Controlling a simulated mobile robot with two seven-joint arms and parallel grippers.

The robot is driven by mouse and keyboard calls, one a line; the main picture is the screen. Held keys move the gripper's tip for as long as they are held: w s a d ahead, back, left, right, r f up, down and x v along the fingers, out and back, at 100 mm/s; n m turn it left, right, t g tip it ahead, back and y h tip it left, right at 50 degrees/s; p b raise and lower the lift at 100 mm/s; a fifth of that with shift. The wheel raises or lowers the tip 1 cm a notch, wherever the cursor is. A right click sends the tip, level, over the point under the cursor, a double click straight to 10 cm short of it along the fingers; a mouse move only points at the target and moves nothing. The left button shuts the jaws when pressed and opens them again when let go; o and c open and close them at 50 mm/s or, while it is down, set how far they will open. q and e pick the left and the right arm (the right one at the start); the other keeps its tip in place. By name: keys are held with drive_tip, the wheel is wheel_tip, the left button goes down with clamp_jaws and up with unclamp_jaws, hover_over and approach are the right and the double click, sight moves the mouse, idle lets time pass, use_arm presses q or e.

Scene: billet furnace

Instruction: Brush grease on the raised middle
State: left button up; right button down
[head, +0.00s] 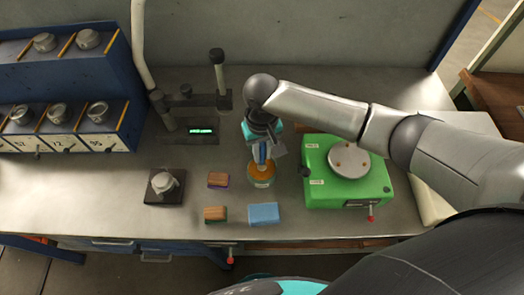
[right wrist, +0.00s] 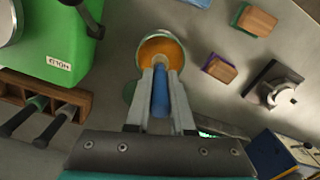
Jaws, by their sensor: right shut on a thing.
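My right gripper (right wrist: 160,78) is shut on a brush with a blue handle (right wrist: 160,95); in the head view the gripper (head: 262,143) is left of the green machine. The brush points down at a round pot of orange grease (right wrist: 165,46), which also shows in the head view (head: 261,181). The brush's tip is at or in the pot; I cannot tell how deep. A grey round disc (head: 349,158) with small brown spots is on the green machine (head: 318,188). A black square base (head: 154,199) carries a raised silver piece (head: 166,183). My left gripper is not in view.
Two wood-topped blocks (head: 218,180) (head: 215,214) and a blue block (head: 263,213) lie near the pot. A wooden rack (right wrist: 70,98) with dark-handled tools is beside the machine. A stand with a green display (head: 201,131) and a blue shelf (head: 75,75) are at left.

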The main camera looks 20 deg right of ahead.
sight(262, 144)
drive_tip(key=shift+f, duration=0.55)
idle(0.5)
drive_tip(key=shift+s+f+p, duration=0.1)
drive_tip(key=shift+p, duration=0.2)
idle(2.1)
wheel_tip(262, 144, up, 5)
drive_tip(key=p, duration=0.6)
drive_tip(key=shift+r, duration=1.1)
